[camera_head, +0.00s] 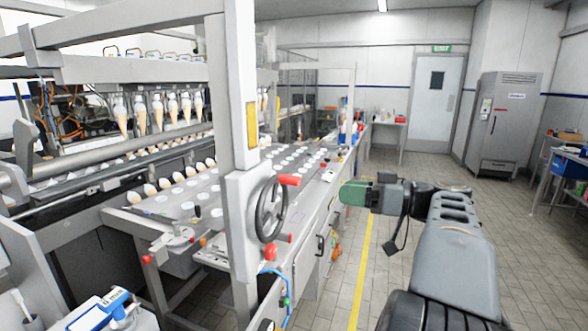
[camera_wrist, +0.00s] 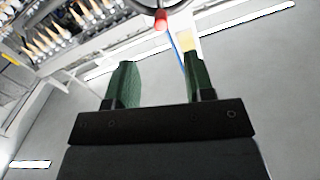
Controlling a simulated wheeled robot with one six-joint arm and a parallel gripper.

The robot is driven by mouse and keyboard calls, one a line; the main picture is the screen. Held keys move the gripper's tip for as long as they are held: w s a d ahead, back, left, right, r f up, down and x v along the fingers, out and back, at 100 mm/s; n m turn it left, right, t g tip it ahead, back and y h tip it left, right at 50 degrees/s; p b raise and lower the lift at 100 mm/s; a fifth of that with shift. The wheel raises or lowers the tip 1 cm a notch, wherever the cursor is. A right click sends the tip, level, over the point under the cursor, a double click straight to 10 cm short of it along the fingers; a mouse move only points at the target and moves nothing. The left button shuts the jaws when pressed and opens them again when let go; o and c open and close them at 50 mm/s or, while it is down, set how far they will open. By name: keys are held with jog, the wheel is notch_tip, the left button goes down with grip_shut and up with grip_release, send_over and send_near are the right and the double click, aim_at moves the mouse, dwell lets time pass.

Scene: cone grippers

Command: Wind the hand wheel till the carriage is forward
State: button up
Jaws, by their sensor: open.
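The hand wheel (camera_head: 260,211) is a dark spoked ring on the side of the machine's white upright post. A red handle (camera_head: 289,179) sticks out at its upper right. My gripper (camera_head: 345,193), with green fingers, is to the right of the wheel and apart from it. In the wrist view my gripper (camera_wrist: 158,75) is open and empty, with a red handle (camera_wrist: 161,21) and part of the dark wheel rim (camera_wrist: 150,3) beyond the fingertips. The carriage is not clearly told apart; a row of cone grippers holding cones (camera_head: 158,112) hangs inside the frame at left.
Red knobs (camera_head: 270,253) and a blue hose (camera_head: 286,299) are below the wheel. The long conveyor bed (camera_head: 228,172) with cone pockets runs behind the post. A grey cabinet (camera_head: 503,124) stands far back.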

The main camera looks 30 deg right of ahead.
aim_at(293, 180)
jog(key=p+x, duration=0.1)
jog(key=x, duration=0.3)
jog(key=p+x, duration=0.1)
jog(key=x, duration=0.3)
jog(key=r+p+x, duration=0.1)
jog(key=x, duration=0.4)
jog(key=shift+w+d, duration=0.1)
jog(key=shift+c, duration=0.3)
grip_shut()
